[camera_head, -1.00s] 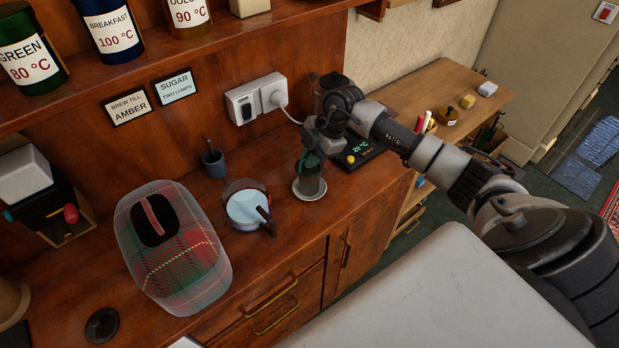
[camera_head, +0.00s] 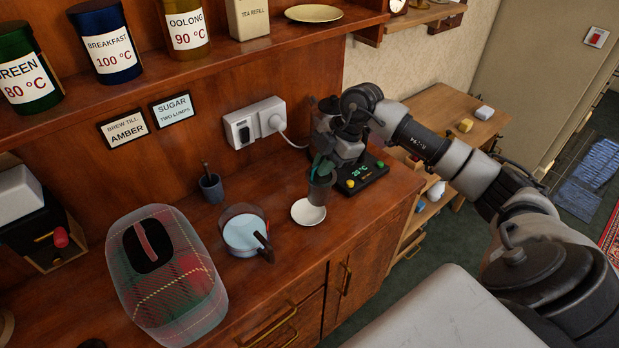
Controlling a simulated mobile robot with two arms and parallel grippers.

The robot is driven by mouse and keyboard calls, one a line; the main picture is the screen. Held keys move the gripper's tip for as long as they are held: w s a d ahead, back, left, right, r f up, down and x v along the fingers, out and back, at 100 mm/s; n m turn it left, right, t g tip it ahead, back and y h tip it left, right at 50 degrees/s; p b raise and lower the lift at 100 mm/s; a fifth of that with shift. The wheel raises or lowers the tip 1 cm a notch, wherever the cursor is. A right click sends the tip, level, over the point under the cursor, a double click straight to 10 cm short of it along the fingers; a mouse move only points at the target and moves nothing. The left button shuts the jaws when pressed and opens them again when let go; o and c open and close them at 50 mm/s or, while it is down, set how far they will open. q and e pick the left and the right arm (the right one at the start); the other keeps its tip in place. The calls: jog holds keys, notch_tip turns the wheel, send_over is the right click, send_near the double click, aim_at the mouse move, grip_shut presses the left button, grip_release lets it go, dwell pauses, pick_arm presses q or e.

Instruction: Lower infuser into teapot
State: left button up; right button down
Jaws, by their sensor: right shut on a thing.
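The infuser (camera_head: 319,190) is a dark cylinder above a small white saucer (camera_head: 308,213). My right gripper (camera_head: 324,166) is shut on its top and holds it upright. A gap seems to show between the infuser's base and the saucer. The teapot (camera_head: 241,232) is a glass vessel with a pale inside and a dark handle, left of the saucer on the wooden counter. Its top looks open. My left gripper is not in view.
A plaid tea cosy (camera_head: 168,285) stands left of the teapot. A small dark cup (camera_head: 211,187) stands behind it. A wall socket (camera_head: 255,122) is behind. Counter between teapot and saucer is clear.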

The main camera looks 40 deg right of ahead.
jog(key=s+d+r+b, duration=0.2)
jog(key=s+d+r, duration=0.3)
jog(key=s, duration=0.1)
jog(key=w+a+r+p, duration=0.1)
jog(key=w+a+p, duration=0.2)
jog(key=a, duration=0.5)
jog(key=w+a+r+n+g+p, duration=0.1)
jog(key=w+a+p, duration=0.2)
jog(key=a+p, duration=0.2)
jog(key=w+a+r+p, duration=0.1)
jog(key=w+a+p, duration=0.3)
jog(key=a, duration=0.7)
jog(key=shift+r+n+g, duration=0.3)
jog(key=shift+r+g, duration=0.05)
jog(key=shift+g, duration=0.05)
